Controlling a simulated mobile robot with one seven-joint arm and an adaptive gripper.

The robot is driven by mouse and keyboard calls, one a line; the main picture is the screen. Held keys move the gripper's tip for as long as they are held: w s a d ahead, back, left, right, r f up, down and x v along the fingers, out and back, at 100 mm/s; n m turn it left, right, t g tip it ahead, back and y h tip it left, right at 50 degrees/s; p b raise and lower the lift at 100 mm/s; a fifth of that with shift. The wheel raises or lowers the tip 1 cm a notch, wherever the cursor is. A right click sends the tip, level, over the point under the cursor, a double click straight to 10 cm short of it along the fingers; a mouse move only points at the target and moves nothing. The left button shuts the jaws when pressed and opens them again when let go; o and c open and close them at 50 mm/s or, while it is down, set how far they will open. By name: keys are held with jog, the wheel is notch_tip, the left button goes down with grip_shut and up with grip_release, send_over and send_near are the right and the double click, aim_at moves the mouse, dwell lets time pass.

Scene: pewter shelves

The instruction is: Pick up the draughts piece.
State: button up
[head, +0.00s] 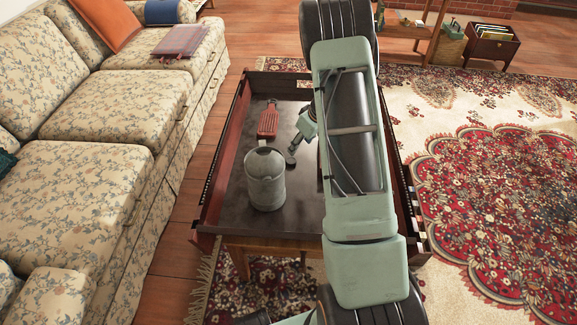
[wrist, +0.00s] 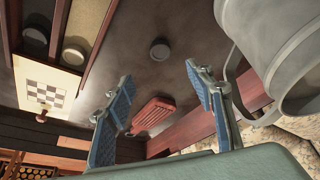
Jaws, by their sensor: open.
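The draughts piece is most likely the small dark round disc (wrist: 160,50) lying flat on the dark tabletop in the wrist view. In the head view, a small dark disc (head: 291,158) shows just below my gripper. My gripper (wrist: 158,76) is open, with its two blue-padded fingers apart and nothing between them. It hangs over the tabletop, with the disc beyond its fingertips and apart from them. In the head view my gripper (head: 298,146) is partly hidden by my arm.
A grey metal jug (head: 265,180) stands close by; it also fills the upper right of the wrist view (wrist: 285,45). A red ridged object (head: 268,120) lies behind it. A checkered board (wrist: 46,84) and trays with round discs are at left in the wrist view. Raised sides (head: 222,150) edge the table.

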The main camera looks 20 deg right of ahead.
jog(key=b, duration=0.1)
send_near(292, 160)
jog(key=shift+w+a+f+m, duration=0.1)
jog(key=shift+a+f+m, duration=0.05)
jog(key=shift+f, duration=0.4)
jog(key=shift+w+a+f+m, duration=0.1)
jog(key=shift+a+f+m, duration=0.05)
jog(key=shift+f, duration=0.35)
jog(key=b+x, duration=0.2)
jog(key=x, duration=0.4)
jog(key=shift+w+d, duration=0.1)
jog(key=shift+r, duration=0.1)
jog(key=shift+c, duration=0.6)
jog(key=c, duration=0.8)
notch_tip(292, 160, up, 10)
jog(key=p, duration=0.3)
